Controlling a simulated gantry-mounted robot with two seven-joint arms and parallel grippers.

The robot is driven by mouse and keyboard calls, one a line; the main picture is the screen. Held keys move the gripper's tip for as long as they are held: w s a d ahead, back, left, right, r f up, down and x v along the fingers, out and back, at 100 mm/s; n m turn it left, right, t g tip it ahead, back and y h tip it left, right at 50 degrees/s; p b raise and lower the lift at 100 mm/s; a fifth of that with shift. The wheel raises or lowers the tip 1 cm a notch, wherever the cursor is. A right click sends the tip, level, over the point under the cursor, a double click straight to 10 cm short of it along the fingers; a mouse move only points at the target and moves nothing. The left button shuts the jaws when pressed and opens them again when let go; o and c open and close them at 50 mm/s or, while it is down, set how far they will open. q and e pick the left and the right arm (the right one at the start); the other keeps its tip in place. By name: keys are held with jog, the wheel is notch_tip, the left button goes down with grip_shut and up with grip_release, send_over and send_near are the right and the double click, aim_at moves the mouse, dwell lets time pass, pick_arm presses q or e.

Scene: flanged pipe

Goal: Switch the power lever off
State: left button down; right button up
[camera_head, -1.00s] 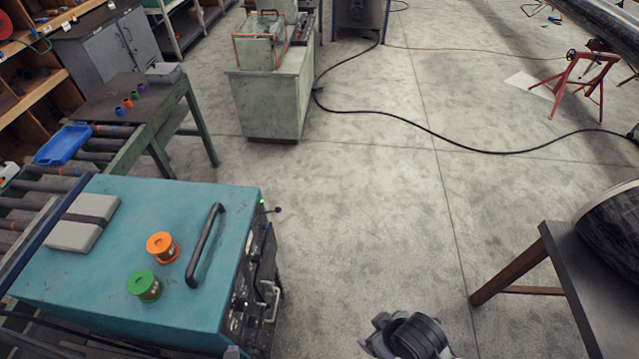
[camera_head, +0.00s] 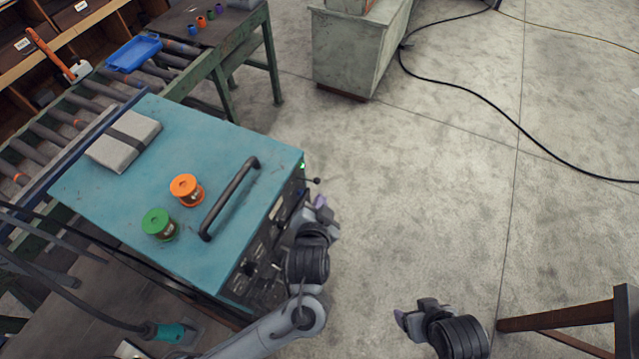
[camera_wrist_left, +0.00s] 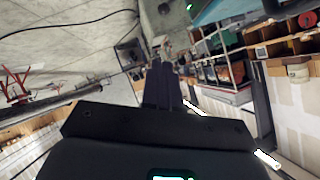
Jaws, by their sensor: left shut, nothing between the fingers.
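The power lever (camera_head: 316,181) is a small dark stick with a round knob. It sticks out from the front of the teal cabinet (camera_head: 120,203), beside a small green light (camera_head: 302,166). My left gripper (camera_head: 323,203) is shut and empty, just below the lever in the head view, with a gap between them in the picture. Its dark fingers (camera_wrist_left: 162,84) also show together in the left wrist view, where I cannot make out the lever. My right gripper (camera_head: 408,317) is at the lower right, over the floor; its jaw opening is unclear.
A black handle (camera_head: 230,198), an orange spool (camera_head: 187,190) and a green spool (camera_head: 158,224) are on the cabinet top. A roller conveyor (camera_head: 62,128) runs behind it. A brown-legged table (camera_head: 560,317) stands at right.

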aim_at(308, 180)
pick_arm(q)
jog(key=s+a+f+x, duration=0.1)
jog(key=f+x, duration=0.1)
jog(key=x, duration=1.1)
jog(key=shift+a, duration=0.3)
pick_arm(e)
jog(key=shift+w+f, duration=0.1)
jog(key=shift+f, duration=0.05)
pick_arm(q)
jog(key=shift+s+f, duration=0.1)
jog(key=shift+f, duration=0.1)
pick_arm(e)
jog(key=shift+d, duration=0.1)
pick_arm(q)
jog(key=shift+d+f+m, duration=0.2)
jog(key=shift+f+m, duration=0.05)
jog(key=shift+m, duration=0.05)
pick_arm(e)
jog(key=shift+d, duration=0.25)
